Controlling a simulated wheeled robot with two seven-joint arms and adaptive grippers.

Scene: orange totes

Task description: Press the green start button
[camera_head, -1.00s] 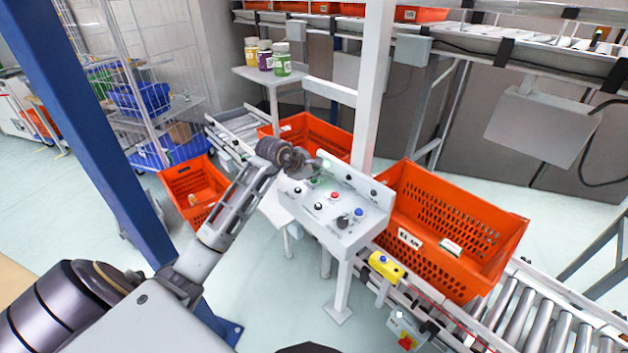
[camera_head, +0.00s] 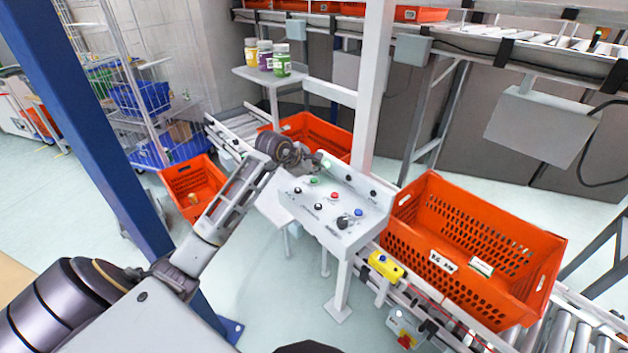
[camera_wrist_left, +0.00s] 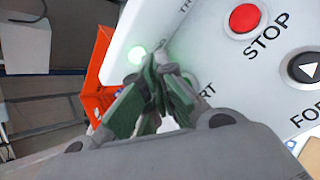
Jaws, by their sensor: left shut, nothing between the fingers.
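The grey control panel (camera_head: 343,213) stands at the middle of the head view. The green start button (camera_head: 314,181) is on its upper left, beside a red stop button (camera_head: 335,196). My left gripper (camera_head: 312,161) is shut and empty, just above and behind the green button in the head view. In the left wrist view the closed fingers (camera_wrist_left: 155,105) cover most of the START label and hide the green button or most of it. A green lamp (camera_wrist_left: 137,54) glows on the panel's raised back; it also shows in the head view (camera_head: 326,163). My right gripper is out of view.
A large orange tote (camera_head: 470,250) sits on the roller conveyor right of the panel. Another orange tote (camera_head: 325,135) is behind the panel. A white post (camera_head: 371,90) rises behind it. A blue column (camera_head: 95,140) stands at the left.

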